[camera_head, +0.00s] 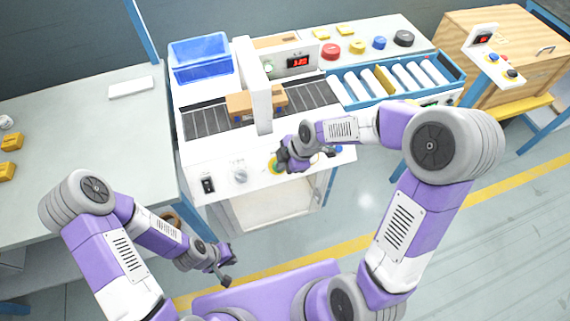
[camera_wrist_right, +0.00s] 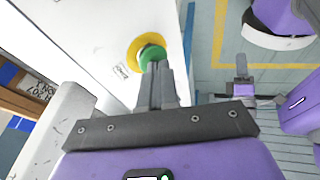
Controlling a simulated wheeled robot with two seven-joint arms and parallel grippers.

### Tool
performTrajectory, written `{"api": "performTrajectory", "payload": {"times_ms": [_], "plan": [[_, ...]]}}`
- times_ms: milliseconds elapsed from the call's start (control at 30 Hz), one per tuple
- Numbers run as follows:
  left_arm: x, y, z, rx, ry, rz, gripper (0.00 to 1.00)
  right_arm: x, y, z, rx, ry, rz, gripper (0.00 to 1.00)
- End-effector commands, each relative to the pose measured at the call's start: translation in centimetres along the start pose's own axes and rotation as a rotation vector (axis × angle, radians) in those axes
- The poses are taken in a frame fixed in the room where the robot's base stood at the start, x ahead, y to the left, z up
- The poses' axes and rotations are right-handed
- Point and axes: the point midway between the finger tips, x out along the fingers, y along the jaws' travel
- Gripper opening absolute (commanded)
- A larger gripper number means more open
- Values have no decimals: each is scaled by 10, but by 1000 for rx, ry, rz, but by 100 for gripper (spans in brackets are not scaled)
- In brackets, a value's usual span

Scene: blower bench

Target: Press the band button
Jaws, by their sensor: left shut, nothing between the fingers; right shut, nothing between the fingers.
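The band button is green with a yellow collar (camera_head: 273,165), on the white front panel of the machine. In the right wrist view the green button (camera_wrist_right: 151,53) sits in its yellow ring. My right gripper (camera_head: 283,163) is shut and empty, its fingertips (camera_wrist_right: 157,66) right in front of the green button and overlapping its lower edge. I cannot tell whether they touch it. In the head view the gripper hides most of the button. My left gripper (camera_head: 226,277) is shut and empty, low in front of the bench.
A black switch (camera_head: 208,185) and a grey knob (camera_head: 240,175) are left of the button. A cardboard box (camera_head: 240,105) lies on the dark belt (camera_head: 208,121) by the white arch (camera_head: 257,85). A blue bin (camera_head: 200,58) stands behind. Open floor lies right of the machine.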

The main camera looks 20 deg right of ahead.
Motion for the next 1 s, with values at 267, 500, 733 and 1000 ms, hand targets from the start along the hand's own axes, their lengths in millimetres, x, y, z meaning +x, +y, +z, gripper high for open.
{"api": "performTrajectory", "payload": {"times_ms": [267, 500, 733, 1000], "plan": [[3, -1, 0, 0, 0, 0, 0, 5, 2, 2, 1, 0, -1, 0], [9, -3, 0, 0, 0, 0, 0, 16, 8, 4, 0, 0, -1, 0], [8, -3, 0, 0, 0, 0, 0, 15, 7, 4, 0, -1, -4, 0], [-12, 4, 0, 0, 0, 0, 0, -18, -1, -11, -14, 4, -2, 0]]}}
